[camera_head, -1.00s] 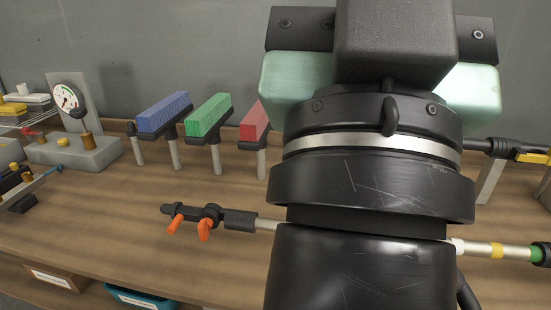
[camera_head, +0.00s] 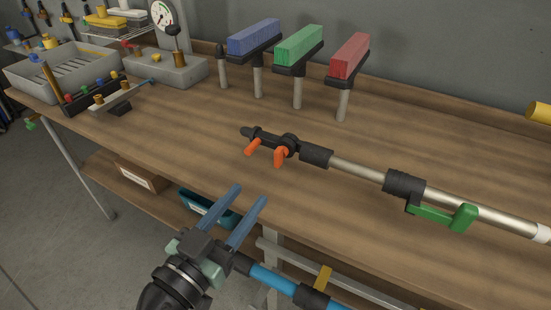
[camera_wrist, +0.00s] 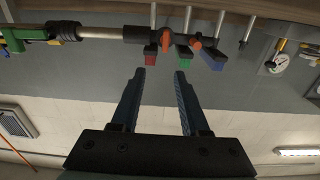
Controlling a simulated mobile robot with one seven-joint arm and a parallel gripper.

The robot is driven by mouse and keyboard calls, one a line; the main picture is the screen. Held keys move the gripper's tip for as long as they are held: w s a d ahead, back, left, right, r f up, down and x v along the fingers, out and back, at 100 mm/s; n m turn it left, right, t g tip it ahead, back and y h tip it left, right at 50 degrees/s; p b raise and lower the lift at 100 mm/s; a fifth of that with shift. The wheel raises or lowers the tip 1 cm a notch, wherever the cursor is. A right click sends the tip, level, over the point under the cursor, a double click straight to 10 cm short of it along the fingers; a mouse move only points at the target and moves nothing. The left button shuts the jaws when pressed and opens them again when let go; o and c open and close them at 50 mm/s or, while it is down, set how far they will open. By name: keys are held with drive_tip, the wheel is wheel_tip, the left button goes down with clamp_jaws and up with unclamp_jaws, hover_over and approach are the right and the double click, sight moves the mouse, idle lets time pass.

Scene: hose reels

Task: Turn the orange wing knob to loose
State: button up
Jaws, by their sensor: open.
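My gripper (camera_head: 250,194) has two blue fingers, apart and empty. It is in front of the bench edge, below and to the left of the knob in the head view, clear of it. In the wrist view the gripper (camera_wrist: 160,72) points towards the black fitting, with a gap between.
A green lever (camera_head: 450,217) sits on a black clamp farther right along the pole. Blue, green (camera_head: 299,45) and red blocks stand on posts behind. A gauge (camera_head: 161,15) and grey tray (camera_head: 60,70) are at left. A blue tube (camera_head: 272,280) is low in front.

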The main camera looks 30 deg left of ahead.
sight(276, 159)
drive_tip(key=w, duration=0.3)
drive_tip(key=w+f+p, duration=0.1)
drive_tip(key=w, duration=0.3)
drive_tip(key=w+a+p, duration=0.1)
drive_tip(key=w, duration=0.3)
drive_tip(key=shift+w+f, duration=0.15)
drive_tip(key=shift+f, duration=0.1)
clamp_jaws()
